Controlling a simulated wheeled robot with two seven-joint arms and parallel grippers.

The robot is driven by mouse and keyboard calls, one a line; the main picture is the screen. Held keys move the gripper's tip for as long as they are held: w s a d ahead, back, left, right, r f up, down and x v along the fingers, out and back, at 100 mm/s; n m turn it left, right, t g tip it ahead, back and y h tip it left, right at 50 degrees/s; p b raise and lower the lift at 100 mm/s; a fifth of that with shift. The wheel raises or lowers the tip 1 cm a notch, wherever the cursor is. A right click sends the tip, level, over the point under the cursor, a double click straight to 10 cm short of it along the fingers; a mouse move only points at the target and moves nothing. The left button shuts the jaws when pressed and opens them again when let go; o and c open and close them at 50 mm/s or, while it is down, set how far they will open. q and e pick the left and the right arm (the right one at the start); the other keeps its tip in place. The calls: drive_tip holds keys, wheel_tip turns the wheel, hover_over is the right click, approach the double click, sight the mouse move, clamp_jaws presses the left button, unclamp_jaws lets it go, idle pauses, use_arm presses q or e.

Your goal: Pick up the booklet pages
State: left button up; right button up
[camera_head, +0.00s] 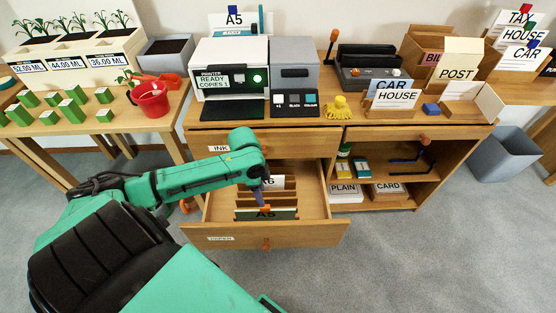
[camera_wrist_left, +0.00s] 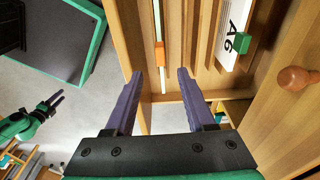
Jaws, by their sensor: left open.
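I cannot pick out any sheets as the booklet pages for certain. A thin white edge with an orange clip (camera_wrist_left: 160,55) stands just beyond the fingertips. A white A6 card (camera_wrist_left: 232,35) with a green clip is to the right. A green arm with a dark gripper (camera_wrist_left: 50,103) shows small at left.
A printer (camera_head: 232,70) with a black tray stands on the desk above the drawer. Signs, a yellow item (camera_head: 338,108) and boxes are to its right. An open shelf (camera_head: 375,190) is right of the drawer. A plant table (camera_head: 90,125) is at left.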

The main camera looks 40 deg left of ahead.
use_arm(q)
drive_tip(key=shift+w+a+f, duration=0.1)
drive_tip(key=shift+w+f, duration=0.1)
drive_tip(key=shift+f, duration=0.05)
drive_tip(key=b, duration=0.3)
hover_over(266, 213)
drive_tip(key=f, duration=0.7)
drive_tip(key=shift+a+f, duration=0.2)
drive_tip(key=shift+a, duration=0.05)
wheel_tip(266, 213, down, 5)
drive_tip(key=shift+w+d+f+b, duration=0.15)
drive_tip(key=shift+f+b, duration=0.05)
drive_tip(key=shift+b, duration=0.6)
drive_tip(key=shift+f, duration=0.25)
use_arm(e)
drive_tip(key=f, duration=0.4)
drive_tip(key=shift+s+a, duration=0.1)
drive_tip(key=shift+a, duration=0.2)
use_arm(q)
drive_tip(key=shift+r, duration=0.1)
clamp_jaws()
